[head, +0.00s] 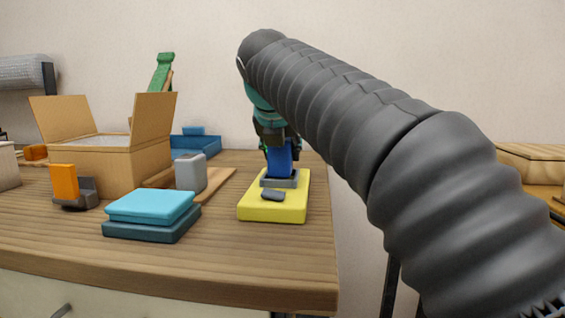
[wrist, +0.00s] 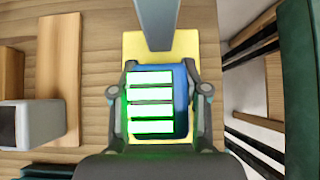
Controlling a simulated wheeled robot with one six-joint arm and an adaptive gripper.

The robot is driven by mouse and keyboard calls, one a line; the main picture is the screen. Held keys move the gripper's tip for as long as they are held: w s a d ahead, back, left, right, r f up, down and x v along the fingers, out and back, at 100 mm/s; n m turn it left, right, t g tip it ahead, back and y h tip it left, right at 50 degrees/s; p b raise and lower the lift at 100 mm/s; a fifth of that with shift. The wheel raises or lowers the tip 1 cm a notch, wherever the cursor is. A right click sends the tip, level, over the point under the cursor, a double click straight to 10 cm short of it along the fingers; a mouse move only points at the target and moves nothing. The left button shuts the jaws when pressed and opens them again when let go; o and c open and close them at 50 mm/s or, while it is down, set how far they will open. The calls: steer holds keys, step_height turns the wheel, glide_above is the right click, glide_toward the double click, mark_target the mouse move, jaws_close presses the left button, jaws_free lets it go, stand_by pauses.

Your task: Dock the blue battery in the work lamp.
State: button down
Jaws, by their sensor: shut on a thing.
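The blue battery (head: 280,157) is upright in my gripper (head: 277,138), which is shut on it from above. In the wrist view the battery (wrist: 180,82) sits between the two fingers (wrist: 166,92), with several bright green-lit bars on it. The yellow work lamp (head: 257,211) lies flat near the table's right edge, with a grey dock (head: 291,182) on top and a small dark grey piece in front of it. The battery's lower end is at the dock; I cannot tell how deep it sits. The lamp's yellow body also shows in the wrist view (wrist: 207,45).
A grey block (head: 190,173) stands on a wooden board (head: 217,181) left of the lamp. Teal stacked boxes (head: 150,207), an orange battery (head: 64,182) in a dark holder, an open cardboard box (head: 107,165) and a blue tray (head: 200,143) are farther left. The table's right edge is close.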

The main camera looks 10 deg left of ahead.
steer(key=shift+f, duration=0.55)
steer(key=shift+f, duration=0.1)
steer(key=c, duration=0.6)
jaws_free()
steer(key=shift+s+r, duration=0.15)
steer(key=shift+r, duration=0.2)
steer(key=p+v, duration=0.2)
steer(key=v, duration=0.9)
steer(key=shift+s+d+p, duration=0.1)
steer(key=shift+s+p, duration=0.1)
steer(key=shift+p, duration=0.2)
